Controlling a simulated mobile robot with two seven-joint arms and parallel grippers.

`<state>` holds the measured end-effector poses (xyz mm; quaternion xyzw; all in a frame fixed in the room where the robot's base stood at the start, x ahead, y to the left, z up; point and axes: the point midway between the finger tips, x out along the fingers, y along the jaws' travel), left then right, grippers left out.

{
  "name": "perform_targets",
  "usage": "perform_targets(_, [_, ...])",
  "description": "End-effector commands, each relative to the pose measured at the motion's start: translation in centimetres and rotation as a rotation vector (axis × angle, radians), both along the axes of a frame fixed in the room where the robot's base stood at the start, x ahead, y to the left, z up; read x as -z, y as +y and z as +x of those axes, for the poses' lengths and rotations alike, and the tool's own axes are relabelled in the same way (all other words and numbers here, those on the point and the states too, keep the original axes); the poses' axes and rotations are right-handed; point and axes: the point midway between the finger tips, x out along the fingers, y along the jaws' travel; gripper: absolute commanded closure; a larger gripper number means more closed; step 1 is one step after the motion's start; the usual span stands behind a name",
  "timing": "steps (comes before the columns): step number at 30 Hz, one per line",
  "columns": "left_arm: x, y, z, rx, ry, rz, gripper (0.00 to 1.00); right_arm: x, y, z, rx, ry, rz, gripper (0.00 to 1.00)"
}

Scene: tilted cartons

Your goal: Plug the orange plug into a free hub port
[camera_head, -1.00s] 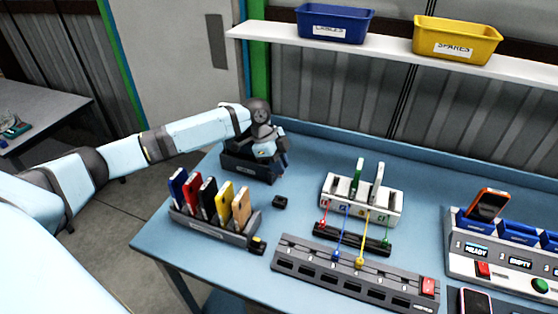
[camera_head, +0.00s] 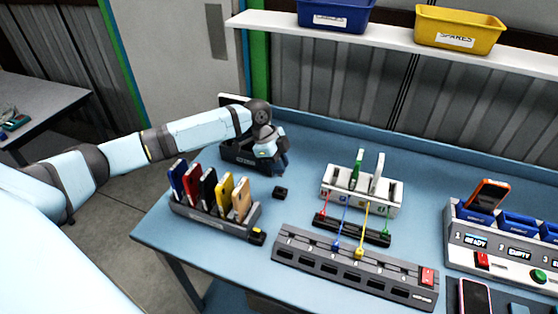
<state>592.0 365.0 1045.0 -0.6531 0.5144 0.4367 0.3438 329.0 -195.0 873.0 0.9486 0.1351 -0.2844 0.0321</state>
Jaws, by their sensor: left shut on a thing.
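My left gripper (camera_head: 272,162) is at the dark bin (camera_head: 238,158) at the back left of the blue table, pointing down by its right end. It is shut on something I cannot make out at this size. I cannot pick out an orange plug; it may be hidden by the gripper. A long grey strip (camera_head: 352,265) with a row of dark slots and a red switch (camera_head: 428,276) lies at the front middle, and looks like the hub. Which slots are free is hard to tell. My right gripper is not in view.
A rack (camera_head: 212,222) holds several coloured upright cartridges. A small black block (camera_head: 280,192) lies nearby. A white holder (camera_head: 360,200) stands behind a black strip (camera_head: 350,230) with coloured leads. A grey station (camera_head: 500,250) with an orange phone (camera_head: 488,194) is at right.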

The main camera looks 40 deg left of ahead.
Motion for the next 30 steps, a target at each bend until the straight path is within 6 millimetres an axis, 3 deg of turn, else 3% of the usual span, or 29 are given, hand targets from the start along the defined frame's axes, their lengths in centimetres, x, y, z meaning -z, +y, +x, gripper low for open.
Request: perform_targets(30, [-0.2,-4.4,-4.5,0.003,0.001,0.0,1.0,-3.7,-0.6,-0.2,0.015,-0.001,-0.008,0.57])
